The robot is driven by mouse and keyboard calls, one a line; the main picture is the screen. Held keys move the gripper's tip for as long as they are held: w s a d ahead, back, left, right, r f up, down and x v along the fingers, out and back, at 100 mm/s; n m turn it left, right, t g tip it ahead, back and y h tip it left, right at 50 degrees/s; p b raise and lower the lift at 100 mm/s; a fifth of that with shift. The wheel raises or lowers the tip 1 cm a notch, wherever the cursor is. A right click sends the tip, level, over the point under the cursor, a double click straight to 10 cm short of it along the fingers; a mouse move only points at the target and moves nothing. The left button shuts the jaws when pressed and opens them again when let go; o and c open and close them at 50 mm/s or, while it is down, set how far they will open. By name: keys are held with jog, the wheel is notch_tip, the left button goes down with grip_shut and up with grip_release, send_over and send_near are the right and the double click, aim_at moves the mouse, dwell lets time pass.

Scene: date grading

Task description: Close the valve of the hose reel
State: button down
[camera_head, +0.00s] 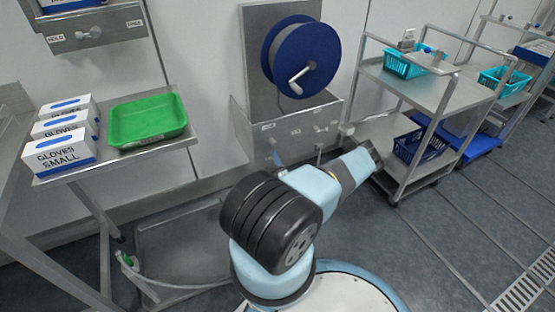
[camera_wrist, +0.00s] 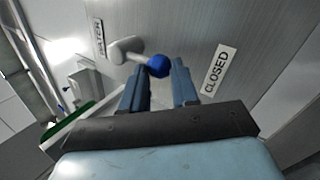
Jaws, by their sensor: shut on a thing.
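The hose reel (camera_head: 300,58), with a blue drum and a pale crank, hangs on a metal wall panel. Below it is a metal box front with small labels and fittings. In the wrist view the valve lever (camera_wrist: 137,56) runs from a pale hub to a blue ball knob (camera_wrist: 158,66). My gripper (camera_wrist: 161,70) has its two blue fingers on either side of the knob and is shut on it. A CLOSED label (camera_wrist: 219,71) is to the right of the knob. Another label (camera_wrist: 98,38) at the left is hard to read. My arm hides much of the gripper in the head view.
A metal table at the left holds glove boxes (camera_head: 60,148) and a green tray (camera_head: 148,118). A metal trolley (camera_head: 445,95) with baskets stands to the right. A hose with a green end (camera_head: 127,260) lies low at the left.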

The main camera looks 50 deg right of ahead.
jog(key=shift+w+r, duration=0.25)
jog(key=c, duration=0.8)
grip_release()
jog(key=shift+s, duration=0.1)
jog(key=shift+c, duration=0.2)
jog(key=shift+s+f, duration=0.1)
jog(key=v, duration=1.3)
jog(key=shift+s+f, duration=0.25)
jog(key=shift+f, duration=0.05)
jog(key=shift+a, duration=0.1)
